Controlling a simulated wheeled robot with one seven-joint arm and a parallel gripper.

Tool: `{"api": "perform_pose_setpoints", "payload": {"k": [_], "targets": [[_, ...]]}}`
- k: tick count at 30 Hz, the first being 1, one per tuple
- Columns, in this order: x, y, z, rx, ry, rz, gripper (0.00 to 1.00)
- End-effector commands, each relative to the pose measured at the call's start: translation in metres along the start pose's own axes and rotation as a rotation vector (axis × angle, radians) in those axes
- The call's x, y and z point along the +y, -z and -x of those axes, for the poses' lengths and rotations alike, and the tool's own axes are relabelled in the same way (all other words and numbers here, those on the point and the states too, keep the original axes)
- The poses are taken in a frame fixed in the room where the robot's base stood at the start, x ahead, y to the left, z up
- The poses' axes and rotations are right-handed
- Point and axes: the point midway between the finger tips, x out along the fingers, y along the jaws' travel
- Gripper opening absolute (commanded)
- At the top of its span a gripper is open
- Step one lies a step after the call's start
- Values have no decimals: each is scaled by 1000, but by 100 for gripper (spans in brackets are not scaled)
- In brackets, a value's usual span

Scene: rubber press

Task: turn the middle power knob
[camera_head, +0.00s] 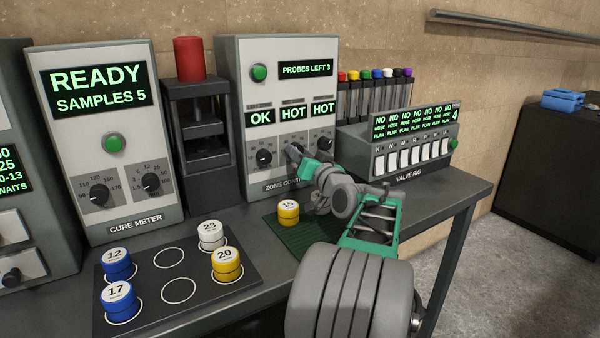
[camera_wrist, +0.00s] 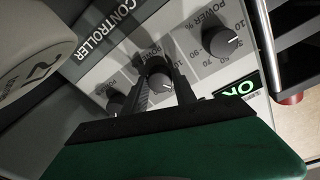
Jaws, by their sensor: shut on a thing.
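The zone controller (camera_head: 241,80) is a pale box with three dark power knobs in a row under displays reading OK, HOT, HOT. My gripper (camera_head: 298,156) reaches its front from the lower right. In the wrist view my gripper (camera_wrist: 160,74) has its two dark fingers on either side of the middle power knob (camera_wrist: 158,80), shut on it. The OK-side knob (camera_wrist: 219,42) is clear of the fingers, and the other outer knob (camera_wrist: 116,102) sits beside them. In the head view the middle knob is mostly hidden by my gripper. Its pointer angle is hard to read.
The valve rig (camera_head: 408,150) stands close to the right of my gripper. A yellow puck labelled 15 (camera_head: 288,212) sits on a green mat below my arm. A dark tray (camera_head: 205,300) with several numbered pucks lies front left. The cure meter (camera_head: 105,130) stands at left.

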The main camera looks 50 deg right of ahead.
Motion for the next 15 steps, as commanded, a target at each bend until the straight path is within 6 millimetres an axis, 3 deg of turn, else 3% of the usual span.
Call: {"api": "perform_pose_setpoints", "payload": {"k": [1, 15], "targets": [[4, -8, 0, 1, 2, 30, 0], [2, -2, 0, 9, 15, 197, 0]]}}
